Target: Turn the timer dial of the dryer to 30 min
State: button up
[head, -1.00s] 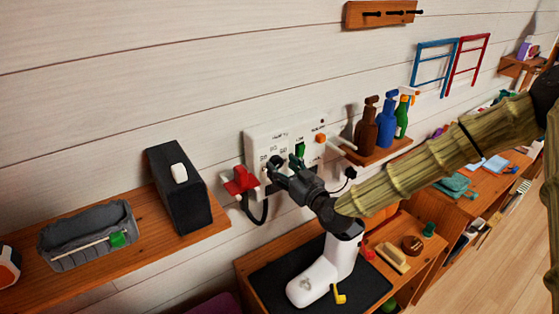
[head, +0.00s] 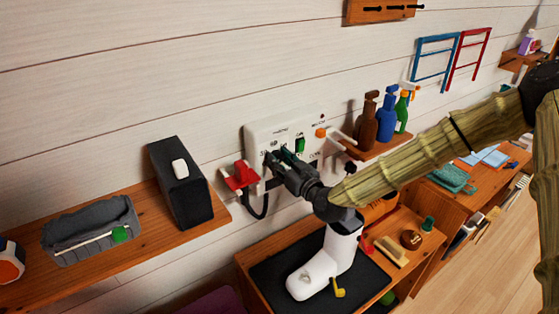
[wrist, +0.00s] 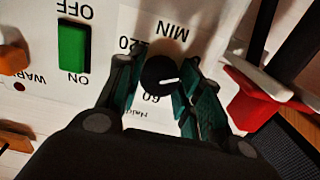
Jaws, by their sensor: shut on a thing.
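The dryer's white control panel (head: 262,133) is on the plank wall, and its lettering is upside down in the wrist view. The black round timer dial (wrist: 157,72) has a white pointer line aimed right and slightly down in that view. The print "60" is below the dial and "120" is at its upper left; a finger covers the marks to the right. My gripper (wrist: 161,82) has green-padded fingers on both sides of the dial and is shut on it. In the head view my gripper (head: 281,160) hides most of the dial.
A green ON/OFF switch (wrist: 73,46) is beside the dial. A red part (head: 241,177) sticks out at the panel's lower left. A shelf with bottles (head: 371,123) is to the right. A white boot (head: 322,268) stands on a black mat below. A dark box (head: 180,185) stands on the left shelf.

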jog(key=shift+f+b, duration=0.1)
jog(key=shift+b, duration=0.3)
jog(key=m+b, duration=0.2)
jog(key=shift+f+b, duration=0.15)
jog(key=shift+b, duration=0.15)
jog(key=m+b, duration=0.3)
jog(key=b, duration=0.1)
jog(key=shift+m, duration=0.3)
jog(key=m+b, duration=0.3)
jog(key=b, duration=0.1)
jog(key=shift+r+m+b, duration=0.2)
jog(key=shift+m+b, duration=0.9)
jog(key=shift+m, duration=0.4)
jog(key=o, duration=1)
jog(key=shift+o, duration=0.2)
